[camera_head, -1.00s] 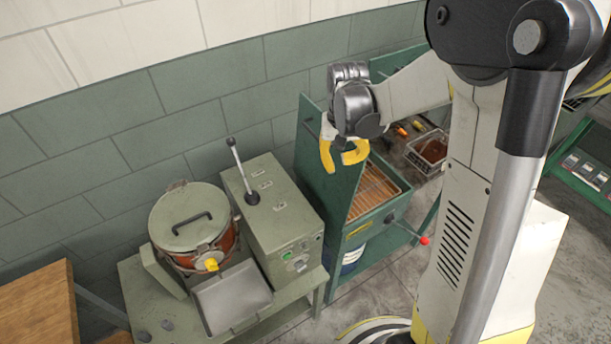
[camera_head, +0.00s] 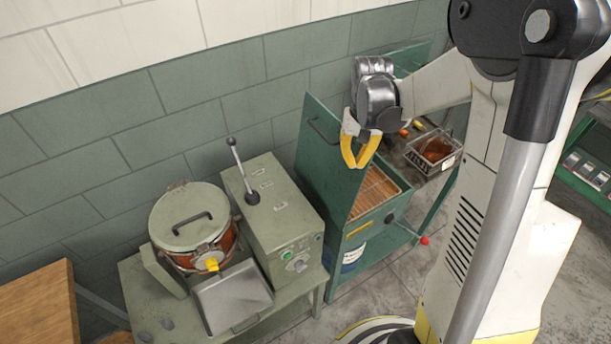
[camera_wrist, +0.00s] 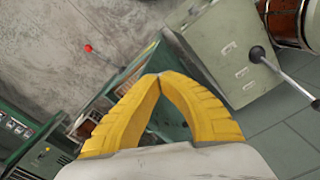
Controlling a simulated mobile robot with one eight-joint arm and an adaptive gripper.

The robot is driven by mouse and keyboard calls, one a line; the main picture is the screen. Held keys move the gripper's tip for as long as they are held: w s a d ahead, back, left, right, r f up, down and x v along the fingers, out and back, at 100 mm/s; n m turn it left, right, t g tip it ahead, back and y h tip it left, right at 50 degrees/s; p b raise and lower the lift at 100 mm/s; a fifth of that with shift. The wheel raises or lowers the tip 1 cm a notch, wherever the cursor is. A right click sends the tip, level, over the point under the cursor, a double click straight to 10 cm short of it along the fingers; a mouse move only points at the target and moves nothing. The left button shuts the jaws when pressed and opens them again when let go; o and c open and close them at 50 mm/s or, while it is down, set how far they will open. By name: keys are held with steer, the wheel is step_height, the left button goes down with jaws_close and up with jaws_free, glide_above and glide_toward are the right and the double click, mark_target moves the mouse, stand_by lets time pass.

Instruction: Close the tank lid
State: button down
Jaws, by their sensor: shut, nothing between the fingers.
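The green tank (camera_head: 372,224) stands right of the grey-green machine, with a wooden slatted rack (camera_head: 374,192) showing inside. Its lid (camera_head: 318,160) stands raised, a flat green panel with a dark handle (camera_head: 322,131) near its top. My gripper (camera_head: 358,166) has yellow fingers pointing down, tips together and empty. In the head view it appears just right of the lid, over the tank's opening; I cannot tell if it touches the lid. In the wrist view the shut fingers (camera_wrist: 159,76) cover much of the tank and lid.
A grey-green machine (camera_head: 275,212) with an upright lever (camera_head: 243,172) stands left of the tank. Beside it is a copper-coloured pot (camera_head: 222,249) with a closed cover. A red knob (camera_head: 424,240) sticks out at the tank's right. A wire basket (camera_head: 436,152) lies behind.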

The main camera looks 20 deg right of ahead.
steer(key=shift+s+f, duration=0.1)
steer(key=w+d+b, duration=0.1)
steer(key=w+d, duration=0.1)
steer(key=d, duration=0.4)
steer(key=shift+w+f+b, duration=0.15)
steer(key=shift+f+b, duration=0.2)
steer(key=shift+f, duration=0.05)
steer(key=shift+d, duration=0.1)
steer(key=w+d+f+b, duration=0.1)
steer(key=d+f+b, duration=0.1)
steer(key=d, duration=0.3)
steer(key=shift+w+d+f+b, duration=0.15)
steer(key=shift+w+f+b, duration=0.1)
steer(key=shift+w+b, duration=0.05)
